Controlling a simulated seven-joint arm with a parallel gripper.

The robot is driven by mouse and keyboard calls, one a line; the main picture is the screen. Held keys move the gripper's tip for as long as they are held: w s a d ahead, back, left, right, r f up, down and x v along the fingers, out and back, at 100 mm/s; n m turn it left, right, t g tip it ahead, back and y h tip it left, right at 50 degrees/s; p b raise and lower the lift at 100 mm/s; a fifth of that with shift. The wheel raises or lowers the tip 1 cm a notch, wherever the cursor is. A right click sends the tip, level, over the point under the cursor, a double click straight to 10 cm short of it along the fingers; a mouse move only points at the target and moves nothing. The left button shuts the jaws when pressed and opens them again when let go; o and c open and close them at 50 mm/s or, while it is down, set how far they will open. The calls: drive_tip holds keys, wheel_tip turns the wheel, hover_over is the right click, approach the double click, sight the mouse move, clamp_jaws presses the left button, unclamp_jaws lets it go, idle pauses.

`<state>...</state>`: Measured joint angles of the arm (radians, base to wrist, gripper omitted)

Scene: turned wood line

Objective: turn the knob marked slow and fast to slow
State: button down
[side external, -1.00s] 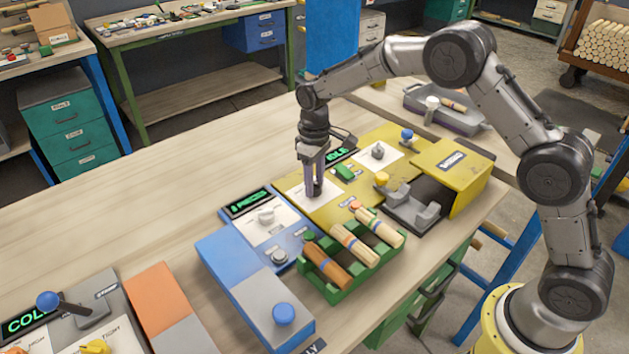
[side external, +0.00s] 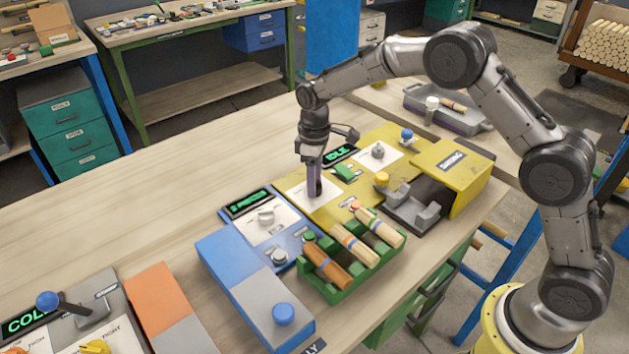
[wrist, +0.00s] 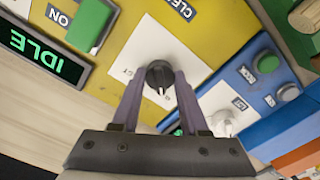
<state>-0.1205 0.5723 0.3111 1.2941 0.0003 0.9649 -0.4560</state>
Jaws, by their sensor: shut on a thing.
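A dark round knob (wrist: 159,75) with a white pointer line sits on a white plate (wrist: 140,48) on the yellow panel. In the wrist view its pointer points down, toward my gripper's body. My gripper (wrist: 160,82) has one finger on each side of the knob and is shut on it. In the side view my gripper (side external: 314,192) reaches down to the same white plate (side external: 300,188), and its fingers mostly hide the knob. The plate's lettering is partly covered and too small to read fully, so I cannot confirm slow or fast.
A green IDLE display (wrist: 43,52) and a green button (wrist: 92,25) are beside the plate. A blue panel with a pale knob (side external: 266,216) adjoins it. A green rack (side external: 345,290) of turned wood pieces stands in front.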

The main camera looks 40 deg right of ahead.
drive_tip(key=shift+c, duration=2.1)
unclamp_jaws()
drive_tip(key=shift+r, duration=0.1)
wheel_tip(320, 180, up, 14)
